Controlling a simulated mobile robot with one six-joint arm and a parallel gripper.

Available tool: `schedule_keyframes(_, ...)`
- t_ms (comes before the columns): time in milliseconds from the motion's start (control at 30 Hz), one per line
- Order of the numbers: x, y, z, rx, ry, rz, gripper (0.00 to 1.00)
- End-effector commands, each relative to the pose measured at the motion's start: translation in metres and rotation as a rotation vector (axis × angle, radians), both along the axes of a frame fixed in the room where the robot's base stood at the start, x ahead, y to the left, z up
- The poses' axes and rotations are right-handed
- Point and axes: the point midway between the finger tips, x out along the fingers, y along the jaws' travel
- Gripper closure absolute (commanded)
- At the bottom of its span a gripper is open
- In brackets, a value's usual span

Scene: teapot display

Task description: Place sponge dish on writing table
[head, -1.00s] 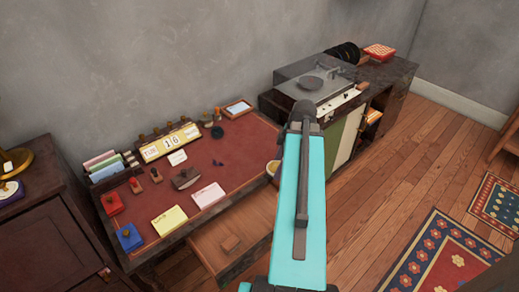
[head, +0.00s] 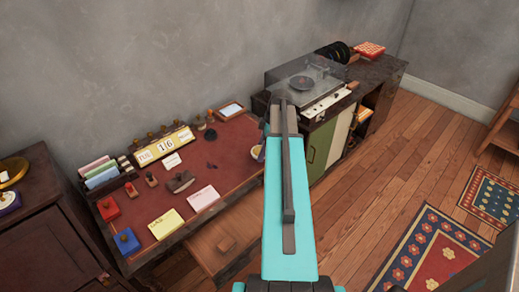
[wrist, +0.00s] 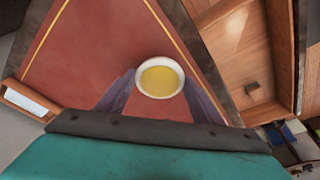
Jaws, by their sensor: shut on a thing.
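The sponge dish is a round white dish with a yellow sponge (wrist: 160,78). In the wrist view it sits between the two fingertips of my gripper (wrist: 159,82), which is shut on it. In the head view the sponge dish (head: 257,153) shows at the right end of the writing table (head: 222,160), partly hidden by my arm. The writing table has a red top with a dark wooden border. Its red top (wrist: 90,55) lies beneath the dish in the wrist view. I cannot tell whether the dish touches it.
A perpetual calendar (head: 165,146), a white card (head: 203,197), a yellow card (head: 166,223) and stamps stand on the table's left part. An open drawer (head: 225,240) juts out in front. A record player (head: 305,82) stands beyond the right end. Red top near the dish is clear.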

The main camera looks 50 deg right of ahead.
Motion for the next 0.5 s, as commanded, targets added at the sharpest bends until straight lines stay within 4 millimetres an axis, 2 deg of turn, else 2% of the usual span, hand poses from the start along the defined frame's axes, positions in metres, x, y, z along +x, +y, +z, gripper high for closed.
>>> schedule_keyframes(200, 0.02, -0.012, -0.001, 0.0, 0.0, 0.0, 0.68)
schedule_keyframes(500, 0.025, -0.014, -0.003, -0.001, 0.0, -0.001, 0.68)
